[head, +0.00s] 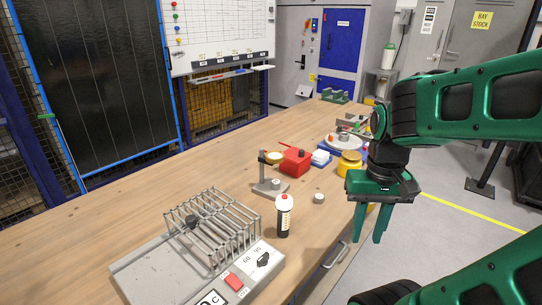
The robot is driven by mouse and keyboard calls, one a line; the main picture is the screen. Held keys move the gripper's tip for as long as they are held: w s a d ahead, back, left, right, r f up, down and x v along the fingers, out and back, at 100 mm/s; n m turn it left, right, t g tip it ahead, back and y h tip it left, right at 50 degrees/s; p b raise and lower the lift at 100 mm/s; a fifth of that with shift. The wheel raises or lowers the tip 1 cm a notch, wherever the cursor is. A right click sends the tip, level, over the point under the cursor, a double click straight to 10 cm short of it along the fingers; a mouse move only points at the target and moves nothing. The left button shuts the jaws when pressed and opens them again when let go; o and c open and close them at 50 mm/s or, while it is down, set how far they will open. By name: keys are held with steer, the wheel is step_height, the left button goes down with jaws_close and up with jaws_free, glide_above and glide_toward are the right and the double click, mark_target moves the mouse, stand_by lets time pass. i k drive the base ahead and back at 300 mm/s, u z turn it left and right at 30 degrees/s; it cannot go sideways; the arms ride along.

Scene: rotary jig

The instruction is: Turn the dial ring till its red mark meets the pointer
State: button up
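A pale round dial (343,142) with a grey knob on top sits on a blue base toward the far right of the bench. It appears to be the dial ring. A small orange-red spot (331,138) shows on its left side. I cannot make out the pointer for certain at this size. My gripper (369,239) points down beside the bench's right edge, nearer to the camera than the dial and apart from it. Its two green fingers are spread, with nothing between them.
On the wooden bench (135,225) stand a wire rack (212,228) on a grey unit, a bottle (284,216), a small stand (270,187), a red box (295,161) and a yellow pot (350,163). The pot is close beside my arm. The left bench top is clear.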

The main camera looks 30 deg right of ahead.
mark_target(269, 160)
steer(key=k, duration=1)
steer(key=z, duration=1.85)
steer(key=i, duration=0.7)
steer(key=u, duration=1.1)
